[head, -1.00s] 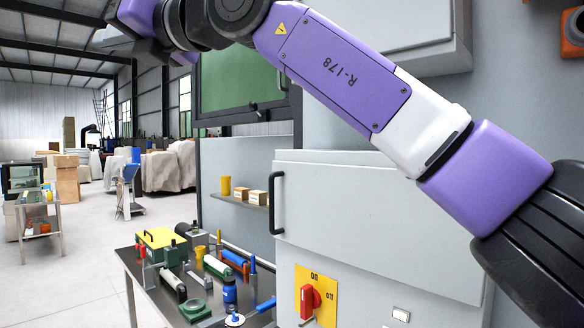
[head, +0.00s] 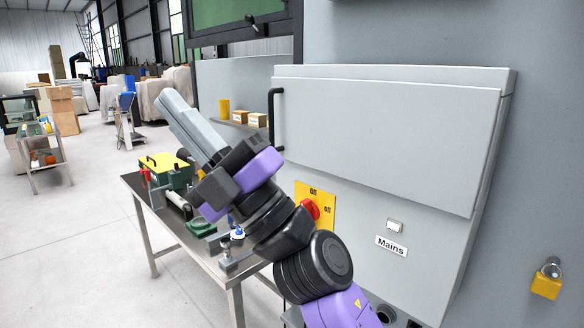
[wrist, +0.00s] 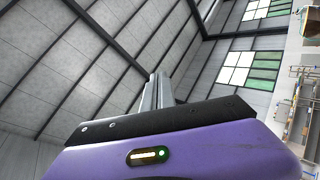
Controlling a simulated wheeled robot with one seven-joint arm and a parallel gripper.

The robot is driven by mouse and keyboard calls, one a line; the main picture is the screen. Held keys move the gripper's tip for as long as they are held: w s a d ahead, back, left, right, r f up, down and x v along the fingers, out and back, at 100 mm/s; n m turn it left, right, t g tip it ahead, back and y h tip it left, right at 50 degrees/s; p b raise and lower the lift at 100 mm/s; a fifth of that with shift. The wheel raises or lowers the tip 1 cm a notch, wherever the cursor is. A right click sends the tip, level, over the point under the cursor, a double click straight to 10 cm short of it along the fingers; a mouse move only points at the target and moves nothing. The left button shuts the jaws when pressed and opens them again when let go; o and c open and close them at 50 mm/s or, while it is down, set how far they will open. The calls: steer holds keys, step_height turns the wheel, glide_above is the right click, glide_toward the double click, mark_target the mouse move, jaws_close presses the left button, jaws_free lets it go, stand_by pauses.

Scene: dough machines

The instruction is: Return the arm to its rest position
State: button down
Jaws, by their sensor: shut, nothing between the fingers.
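My gripper (head: 172,106) is in the left middle of the head view, its long grey fingers together and pointing up and to the left. Nothing is between them. My purple and black arm comes up from the bottom of the view. The gripper shows in front of the work table and left of the grey cabinet, apart from the cabinet's handle. In the wrist view the shut fingers (wrist: 156,92) point up toward the roof, with nothing held.
The grey cabinet (head: 390,140) has a black handle (head: 276,118), a red switch on a yellow plate (head: 326,225) and a Mains label (head: 391,246). A yellow padlock (head: 547,280) hangs at right. A metal table (head: 215,265) with tools stands behind my arm. Open floor (head: 80,240) lies left.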

steer(key=s+d+f+m+t+h, duration=0.4)
steer(key=d+f+m+t+h, duration=0.5)
steer(key=f+m, duration=0.45)
steer(key=s+d+f+m+t+h, duration=0.4)
steer(key=d+f+m+t+h, duration=0.3)
steer(key=d+f+m+h, duration=0.55)
steer(key=s+d+f+m+g+h, duration=0.1)
steer(key=s+d+f+m+g, duration=0.1)
steer(key=s+f, duration=0.4)
steer(key=s+d+f+m+g+h, duration=0.2)
steer(key=s+d+f+g, duration=0.2)
steer(key=s, duration=0.8)
steer(key=s+d+f+m+g+h, duration=0.1)
steer(key=s+d+f+m+g, duration=0.1)
steer(key=s+d+f, duration=0.3)
steer(key=s+f+g, duration=0.1)
steer(key=s+f, duration=0.3)
steer(key=s, duration=0.1)
steer(key=shift+d+f+h, duration=0.3)
steer(key=shift+d+h, duration=0.05)
steer(key=shift+d, duration=0.05)
